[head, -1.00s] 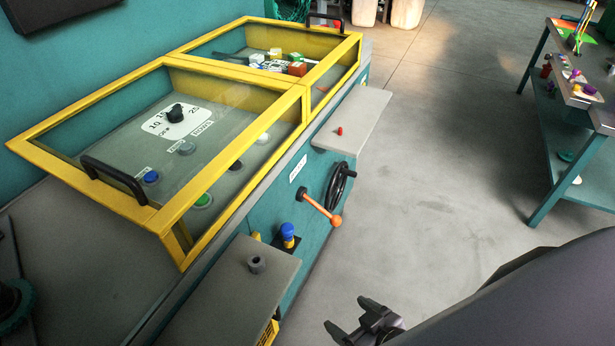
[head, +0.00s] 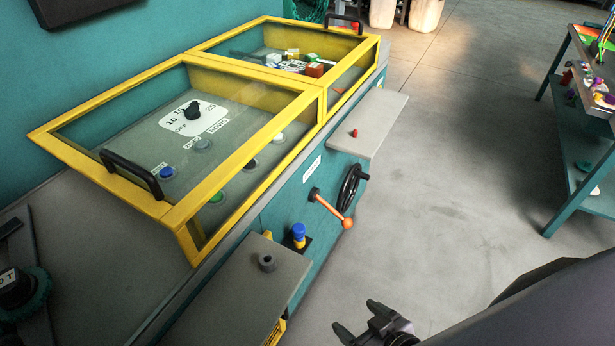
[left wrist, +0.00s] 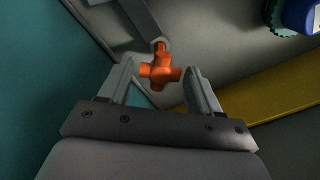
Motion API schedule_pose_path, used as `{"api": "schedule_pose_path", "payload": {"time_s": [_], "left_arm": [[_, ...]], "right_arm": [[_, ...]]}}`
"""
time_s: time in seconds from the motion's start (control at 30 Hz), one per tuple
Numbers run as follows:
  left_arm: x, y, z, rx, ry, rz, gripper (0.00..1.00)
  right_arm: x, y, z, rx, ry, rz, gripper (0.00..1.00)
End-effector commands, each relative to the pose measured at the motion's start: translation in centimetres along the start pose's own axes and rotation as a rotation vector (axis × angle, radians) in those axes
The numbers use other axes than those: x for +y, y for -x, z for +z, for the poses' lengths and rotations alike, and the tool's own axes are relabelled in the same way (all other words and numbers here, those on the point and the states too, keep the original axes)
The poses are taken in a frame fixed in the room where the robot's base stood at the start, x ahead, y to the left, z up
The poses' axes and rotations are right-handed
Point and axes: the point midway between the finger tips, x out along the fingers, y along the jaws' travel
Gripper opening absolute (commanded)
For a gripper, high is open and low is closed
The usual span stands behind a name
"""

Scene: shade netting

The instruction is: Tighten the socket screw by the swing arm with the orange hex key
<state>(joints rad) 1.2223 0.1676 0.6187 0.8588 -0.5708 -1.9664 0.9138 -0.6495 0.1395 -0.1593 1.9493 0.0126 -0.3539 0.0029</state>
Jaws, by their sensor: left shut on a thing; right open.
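The left wrist view shows my left gripper (left wrist: 160,80) shut on the orange hex key (left wrist: 160,71), whose cross-shaped orange part sits between the fingertips. A grey bar, which looks like the swing arm (left wrist: 138,20), runs from the top of that view down to just above the orange part. A small round grey end lies there; I cannot tell whether it is the socket screw or whether the key touches it. My left gripper is outside the head view. My right gripper (head: 372,324) is open and empty at the bottom, over the floor.
A teal bench with yellow-framed glass covers (head: 225,178) fills the left. An orange-ended lever (head: 330,208), a black handwheel (head: 350,188) and grey shelves (head: 365,125) stick out at its front. A dark round knob (head: 20,288) is at lower left.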

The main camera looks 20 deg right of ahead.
Motion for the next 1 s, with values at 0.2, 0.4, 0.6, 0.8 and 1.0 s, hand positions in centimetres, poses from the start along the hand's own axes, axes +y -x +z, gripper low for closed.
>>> {"api": "schedule_pose_path", "payload": {"time_s": [0.2, 0.4, 0.6, 0.8, 1.0], "left_arm": [[0.0, 0.7, -0.1, 0.002, 0.002, 0.003, 0.0], [0.1, 1.4, -0.1, 0.003, 0.004, 0.007, 0.0], [0.1, 1.9, -0.2, 0.006, 0.005, 0.01, 0.0], [0.1, 2.4, -0.2, 0.007, 0.005, 0.012, 0.0], [0.0, 3.1, -0.1, 0.003, 0.003, 0.006, 0.0]], "right_arm": [[0.0, 0.0, 0.0, 0.0, 0.0, 0.0, 0.81], [0.0, 0.0, 0.0, 0.0, 0.0, 0.0, 0.81], [0.0, 0.1, -0.1, 0.0, 0.0, 0.0, 0.81], [0.0, 0.1, -0.1, 0.0, 0.0, 0.0, 0.81], [0.0, 0.0, 0.0, 0.0, 0.0, 0.0, 0.81]]}}
